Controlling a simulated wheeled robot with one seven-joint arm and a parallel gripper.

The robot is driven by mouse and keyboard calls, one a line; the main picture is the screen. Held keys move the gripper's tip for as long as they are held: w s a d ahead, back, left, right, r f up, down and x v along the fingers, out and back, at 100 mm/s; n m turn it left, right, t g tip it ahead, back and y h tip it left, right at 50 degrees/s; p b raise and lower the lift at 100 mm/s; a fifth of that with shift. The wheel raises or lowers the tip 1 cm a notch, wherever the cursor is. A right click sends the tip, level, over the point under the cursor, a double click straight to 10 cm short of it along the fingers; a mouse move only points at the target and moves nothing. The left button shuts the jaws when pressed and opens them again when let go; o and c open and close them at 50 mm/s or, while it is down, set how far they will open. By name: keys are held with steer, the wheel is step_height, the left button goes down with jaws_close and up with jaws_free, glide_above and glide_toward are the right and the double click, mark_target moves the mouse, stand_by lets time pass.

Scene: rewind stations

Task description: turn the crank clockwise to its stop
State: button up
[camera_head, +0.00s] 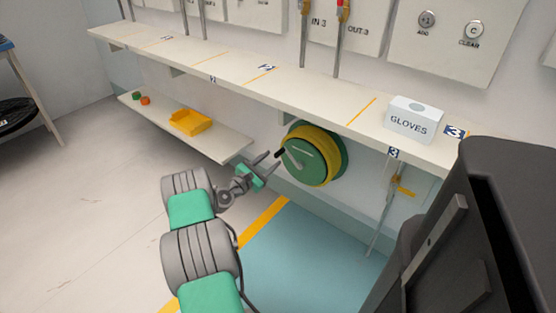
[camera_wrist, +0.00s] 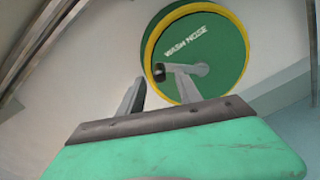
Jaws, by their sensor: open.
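The wash hose reel (camera_head: 315,156) is a green and yellow drum on the wall under the long shelf. Its crank (camera_head: 290,155) is a light arm from the hub with a dark handle pointing to the left. The reel (camera_wrist: 225,45) and the crank's handle (camera_wrist: 159,72) also show in the wrist view, with the crank arm reaching left from the hub. My gripper (camera_head: 268,162) is open just left of the crank handle. In the wrist view my gripper's fingers (camera_wrist: 158,92) stand on either side of the handle's line; I cannot tell whether they touch it.
The long shelf (camera_head: 225,75) runs above the reel, with a gloves box (camera_head: 413,119) on it. A lower shelf (camera_head: 165,130) at left holds a yellow tray (camera_head: 191,122) and small green and orange items. A dark cabinet-like body fills the lower right. The floor at left is clear.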

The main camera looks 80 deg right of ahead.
mark_target(275, 157)
steer(key=b+x, duration=0.1)
steer(key=x, duration=0.4)
steer(key=shift+s+d, duration=0.1)
steer(key=shift+c, duration=0.2)
jaws_close()
steer(key=shift+f, duration=0.1)
stand_by(0.9)
